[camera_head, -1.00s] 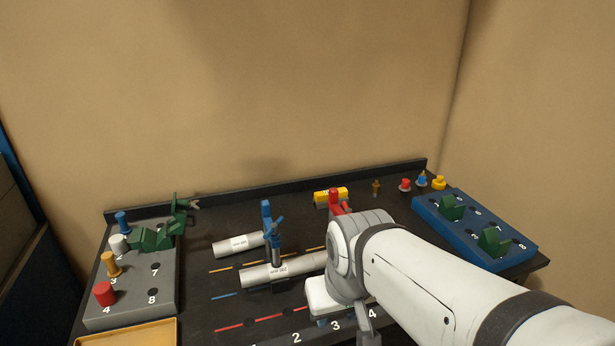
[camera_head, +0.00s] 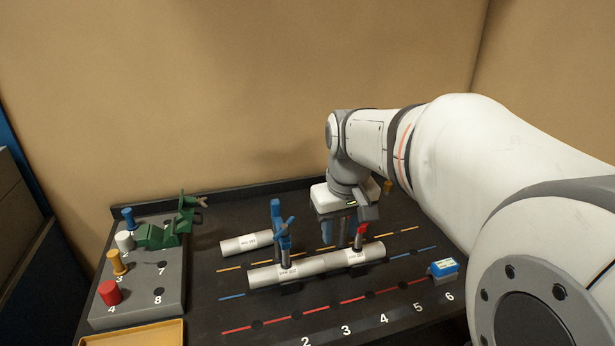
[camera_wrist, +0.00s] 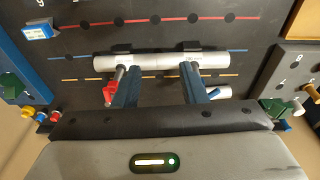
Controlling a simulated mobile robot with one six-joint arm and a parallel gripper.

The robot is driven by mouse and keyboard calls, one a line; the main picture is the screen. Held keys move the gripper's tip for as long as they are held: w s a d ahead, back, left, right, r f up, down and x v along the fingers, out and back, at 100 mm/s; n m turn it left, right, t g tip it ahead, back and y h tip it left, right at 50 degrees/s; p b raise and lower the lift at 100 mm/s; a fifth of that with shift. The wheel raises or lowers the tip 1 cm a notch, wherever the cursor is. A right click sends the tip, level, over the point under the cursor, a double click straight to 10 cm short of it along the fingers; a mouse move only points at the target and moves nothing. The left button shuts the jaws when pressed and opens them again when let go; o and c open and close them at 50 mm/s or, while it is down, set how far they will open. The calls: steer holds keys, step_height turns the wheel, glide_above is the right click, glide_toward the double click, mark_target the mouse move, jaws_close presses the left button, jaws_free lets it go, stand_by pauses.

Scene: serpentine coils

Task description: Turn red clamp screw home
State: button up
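The red clamp (camera_head: 362,232) is near the right end of a long silvery pipe (camera_head: 322,265). Its upper part is hidden behind my gripper in the head view. In the wrist view its red screw handle (camera_wrist: 109,94) is just left of my left finger, outside the gap; I cannot tell whether they touch. My gripper (camera_head: 345,225) points down at the red clamp, behind the pipe. In the wrist view my gripper (camera_wrist: 161,74) has its two fingers apart, nothing gripped between them, and the pipe (camera_wrist: 160,62) crossing beyond their tips.
A blue clamp (camera_head: 280,228) stands on the same pipe, close to my right finger in the wrist view. A shorter pipe (camera_head: 240,243) lies behind. A grey peg block (camera_head: 140,290) is at left; a blue-and-white box (camera_head: 443,268) at right. The front board is clear.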

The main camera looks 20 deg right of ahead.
steer(key=shift+n+g, duration=0.6)
steer(key=shift+g, duration=0.3)
steer(key=w+d, duration=0.3)
steer(key=w, duration=0.1)
steer(key=w+d, duration=0.4)
steer(key=w, duration=0.1)
steer(key=w+d, duration=0.4)
steer(key=w, duration=0.1)
steer(key=shift+w, duration=0.15)
steer(key=shift+w+d+f, duration=0.15)
steer(key=shift+d+f, duration=0.05)
steer(key=shift+d, duration=0.05)
steer(key=shift+f, duration=0.35)
step_height(320, 180, down, 7)
steer(key=shift+r, duration=0.1)
steer(key=shift+c, duration=0.2)
jaws_close()
